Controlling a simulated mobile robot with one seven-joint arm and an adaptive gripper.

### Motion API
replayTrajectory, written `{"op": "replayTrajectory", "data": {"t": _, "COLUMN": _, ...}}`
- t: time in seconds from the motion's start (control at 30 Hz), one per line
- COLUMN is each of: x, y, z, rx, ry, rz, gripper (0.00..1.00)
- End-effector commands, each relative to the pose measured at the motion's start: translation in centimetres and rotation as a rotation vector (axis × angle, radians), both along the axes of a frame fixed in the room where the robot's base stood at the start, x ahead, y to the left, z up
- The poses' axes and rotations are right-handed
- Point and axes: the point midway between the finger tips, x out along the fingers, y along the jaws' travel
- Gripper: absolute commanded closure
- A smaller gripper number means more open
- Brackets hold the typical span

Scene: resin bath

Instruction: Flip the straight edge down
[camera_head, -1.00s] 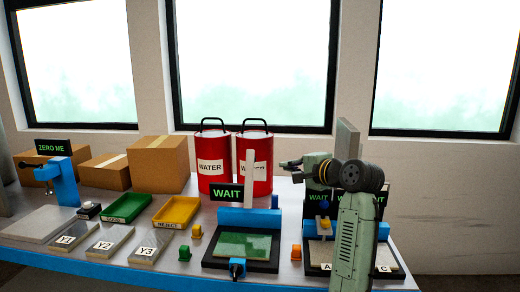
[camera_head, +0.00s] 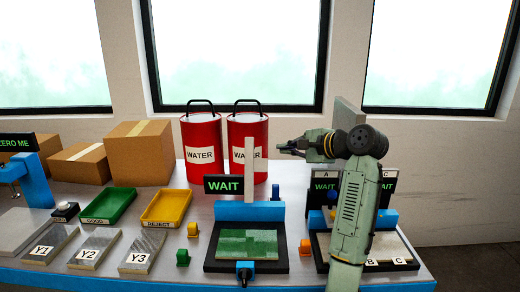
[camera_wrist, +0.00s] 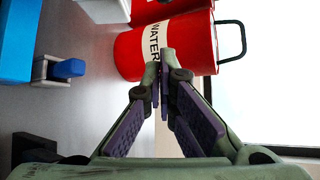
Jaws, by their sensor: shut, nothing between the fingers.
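The straight edge appears to be the pale upright bar (camera_head: 249,168) standing above the blue block (camera_head: 250,211) of the middle station, beside its WAIT sign (camera_head: 230,184). A black-framed green panel (camera_head: 247,243) lies in front of that block. My gripper (camera_head: 283,149) is to the right of the bar, in the air and apart from it. In the wrist view my gripper (camera_wrist: 165,56) is shut and empty, with a red WATER drum (camera_wrist: 185,45) behind its fingertips. A pale piece (camera_wrist: 104,9) at that view's top edge may be the bar.
Two red drums (camera_head: 202,150) stand behind the station. A blue-topped lever (camera_wrist: 68,68) is near the blue block. A second station (camera_head: 388,218) with more signs stands at right, partly behind my arm. Green (camera_head: 107,206) and yellow (camera_head: 167,208) trays and cardboard boxes (camera_head: 140,152) are left.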

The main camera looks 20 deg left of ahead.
Motion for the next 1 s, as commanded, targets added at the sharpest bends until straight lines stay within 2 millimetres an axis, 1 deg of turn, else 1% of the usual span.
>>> {"op": "replayTrajectory", "data": {"t": 0.2, "x": 0.1, "y": 0.2, "z": 0.0, "rx": 0.0, "ry": -0.001, "rz": 0.0, "gripper": 1.0}}
{"op": "replayTrajectory", "data": {"t": 0.33, "x": 0.6, "y": 1.3, "z": -0.4, "rx": -0.001, "ry": 0.002, "rz": 0.003, "gripper": 1.0}}
{"op": "replayTrajectory", "data": {"t": 0.47, "x": 1.8, "y": 3.2, "z": -1.1, "rx": -0.001, "ry": 0.003, "rz": 0.001, "gripper": 1.0}}
{"op": "replayTrajectory", "data": {"t": 0.6, "x": 3.1, "y": 5.6, "z": -2.1, "rx": -0.001, "ry": 0.003, "rz": 0.002, "gripper": 1.0}}
{"op": "replayTrajectory", "data": {"t": 0.8, "x": 4.9, "y": 8.5, "z": -3.4, "rx": -0.001, "ry": 0.003, "rz": 0.001, "gripper": 1.0}}
{"op": "replayTrajectory", "data": {"t": 0.83, "x": 4.3, "y": 8.1, "z": -2.9, "rx": 0.0, "ry": -0.003, "rz": -0.002, "gripper": 1.0}}
{"op": "replayTrajectory", "data": {"t": 1.0, "x": 2.4, "y": 8.0, "z": -2.1, "rx": -0.002, "ry": -0.004, "rz": 0.0, "gripper": 1.0}}
